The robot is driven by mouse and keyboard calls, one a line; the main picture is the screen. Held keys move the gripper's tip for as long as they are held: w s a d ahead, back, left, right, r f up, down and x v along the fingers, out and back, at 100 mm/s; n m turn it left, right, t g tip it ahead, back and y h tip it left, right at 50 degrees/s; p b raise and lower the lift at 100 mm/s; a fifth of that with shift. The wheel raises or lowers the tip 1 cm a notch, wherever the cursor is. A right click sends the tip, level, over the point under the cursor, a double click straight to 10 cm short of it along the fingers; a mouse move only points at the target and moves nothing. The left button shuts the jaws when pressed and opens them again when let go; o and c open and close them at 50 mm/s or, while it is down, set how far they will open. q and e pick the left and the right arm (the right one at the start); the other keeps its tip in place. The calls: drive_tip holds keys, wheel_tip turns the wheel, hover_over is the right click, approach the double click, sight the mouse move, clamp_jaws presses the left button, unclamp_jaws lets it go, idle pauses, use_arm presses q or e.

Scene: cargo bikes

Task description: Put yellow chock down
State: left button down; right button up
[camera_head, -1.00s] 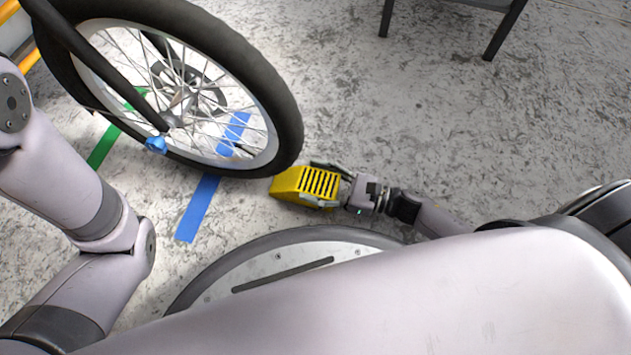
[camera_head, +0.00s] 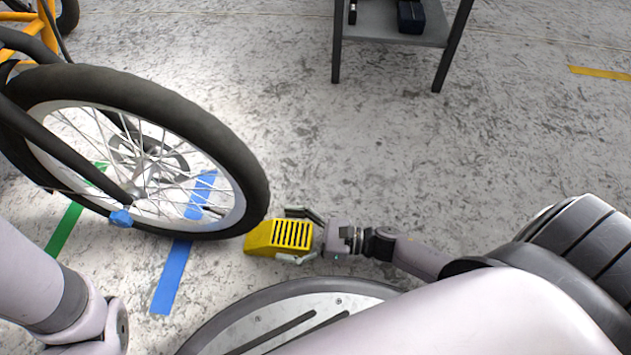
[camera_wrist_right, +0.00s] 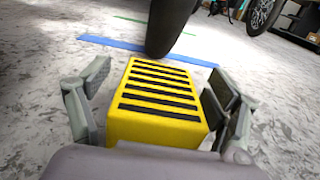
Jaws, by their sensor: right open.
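The yellow chock (camera_head: 279,237) is a wedge with dark slots. It sits on the floor beside the lower right of the bike's front wheel (camera_head: 258,190), and its thin end is close to the tyre. In the right wrist view the chock (camera_wrist_right: 155,105) lies between the fingers, in line with the tyre (camera_wrist_right: 165,30). My right gripper (camera_head: 298,234) is open around the chock, with a gap between each finger and its sides in the right wrist view (camera_wrist_right: 158,105). I cannot tell whether the chock touches the tyre. My left gripper is not in view; only part of my left arm shows.
Blue tape (camera_head: 172,278) and green tape (camera_head: 64,230) mark the floor under the wheel. A grey table (camera_head: 412,32) with dark items stands at the back. Yellow tape (camera_head: 600,72) lies at the far right.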

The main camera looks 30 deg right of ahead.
drive_tip(key=p+v, duration=0.5)
drive_tip(key=v, duration=0.6)
drive_tip(key=shift+s+r, duration=0.1)
drive_tip(key=shift+r, duration=0.05)
drive_tip(key=shift+s+d, duration=0.25)
drive_tip(key=shift+d, duration=0.15)
